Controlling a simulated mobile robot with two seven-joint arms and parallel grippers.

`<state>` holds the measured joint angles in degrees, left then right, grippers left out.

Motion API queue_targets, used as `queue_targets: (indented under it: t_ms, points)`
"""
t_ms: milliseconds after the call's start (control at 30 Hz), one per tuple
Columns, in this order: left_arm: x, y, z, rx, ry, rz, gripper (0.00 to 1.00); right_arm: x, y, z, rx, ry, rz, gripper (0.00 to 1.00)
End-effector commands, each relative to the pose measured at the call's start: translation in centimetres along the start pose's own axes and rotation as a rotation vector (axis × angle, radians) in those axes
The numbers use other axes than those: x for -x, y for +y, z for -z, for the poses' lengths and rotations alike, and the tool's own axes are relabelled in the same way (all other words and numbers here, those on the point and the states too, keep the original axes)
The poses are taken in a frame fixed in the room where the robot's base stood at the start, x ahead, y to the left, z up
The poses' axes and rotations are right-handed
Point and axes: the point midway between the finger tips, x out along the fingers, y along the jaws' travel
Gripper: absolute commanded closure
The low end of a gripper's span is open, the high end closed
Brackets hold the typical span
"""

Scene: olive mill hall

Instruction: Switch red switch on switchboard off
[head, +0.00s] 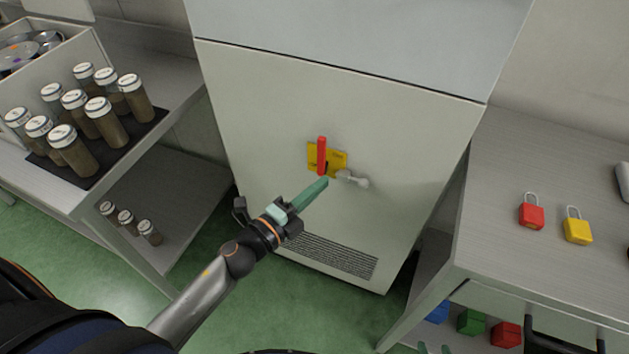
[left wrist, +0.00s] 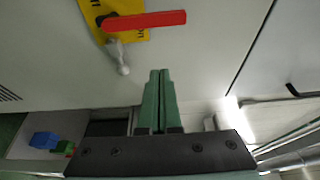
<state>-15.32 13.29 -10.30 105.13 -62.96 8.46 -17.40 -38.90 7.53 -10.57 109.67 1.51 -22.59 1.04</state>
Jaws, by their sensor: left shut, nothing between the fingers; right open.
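The red switch (head: 322,156) is a red lever on a yellow plate (head: 340,158) on the front of a grey cabinet, the switchboard (head: 420,130). The lever stands upright in the head view. In the left wrist view the red switch (left wrist: 147,20) lies sideways across the yellow plate (left wrist: 128,33). My left gripper (head: 322,184), with green fingers, is shut and empty, just below the lever. In the left wrist view its fingertips (left wrist: 159,74) show apart from the lever. My right gripper is not in view.
A pale handle-like fitting (head: 353,180) sticks out beside the plate's lower right. A left table holds several jars (head: 100,110). A right table (head: 540,270) bears a red padlock (head: 531,212) and a yellow padlock (head: 577,227). A vent grille (head: 330,256) is low on the cabinet.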

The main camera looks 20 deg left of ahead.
Motion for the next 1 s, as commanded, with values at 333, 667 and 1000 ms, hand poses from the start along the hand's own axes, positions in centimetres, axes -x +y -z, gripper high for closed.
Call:
queue_targets:
  t_ms: [333,667,1000]
  points:
    - [-6.6,-0.1,0.0,0.0,-0.001,0.002,1.0,0.4,0.0,0.4,0.0,-0.001,0.0,0.5]
    - [-6.7,0.0,-3.2,0.0,-0.001,-0.001,1.0,0.5,0.0,0.5,0.0,-0.001,0.0,0.5]
    - [-6.5,0.0,-3.8,0.001,-0.001,-0.001,1.0,0.5,0.0,0.5,0.0,-0.001,0.0,0.5]
